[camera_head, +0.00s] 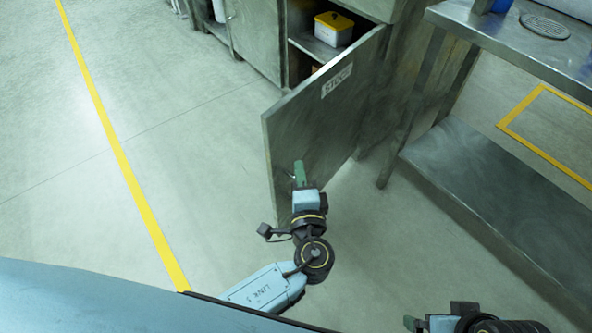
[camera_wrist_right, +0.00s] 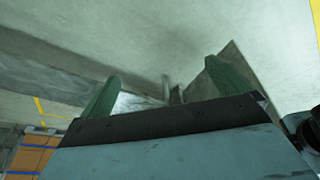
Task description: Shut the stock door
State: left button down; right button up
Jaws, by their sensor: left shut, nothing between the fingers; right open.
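The stock door (camera_head: 325,120) is a grey metal panel with a "STOCK" label. It stands wide open, swung out from the cabinet (camera_head: 258,38) toward me. My left gripper (camera_head: 299,172) is shut and empty, with its green fingers at the lower part of the door's face, near its free edge. I cannot tell whether they touch it. My right gripper (camera_wrist_right: 165,90) is open and empty in the right wrist view. In the head view only part of it shows at the bottom right edge.
A steel table with a lower shelf (camera_head: 490,190) stands to the right of the door. Inside the open cabinet a white box with a yellow lid (camera_head: 333,28) sits on a shelf. The floor left of the door is clear, with a yellow line (camera_head: 115,140).

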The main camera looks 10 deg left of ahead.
aim_at(280, 129)
pick_arm(q)
jog(key=shift+w+a+b, duration=0.25)
jog(key=shift+w+a, duration=0.8)
jog(key=shift+w, duration=0.3)
jog(key=shift+w+a+b, duration=0.3)
jog(key=shift+w+a, duration=0.8)
jog(key=shift+w, duration=0.3)
jog(key=shift+w+a+b, duration=0.25)
jog(key=shift+w+a, duration=0.8)
jog(key=shift+w, duration=0.3)
pick_arm(e)
jog(key=w+a+r+t+y, duration=0.1)
jog(key=w+a+r+t, duration=0.1)
jog(key=w+r+t, duration=0.1)
jog(key=shift+w+a+t, duration=0.25)
jog(key=shift+w+t, duration=0.25)
jog(key=shift+w, duration=0.85)
pick_arm(q)
jog(key=shift+a, duration=0.1)
pick_arm(e)
jog(key=shift+w, duration=0.1)
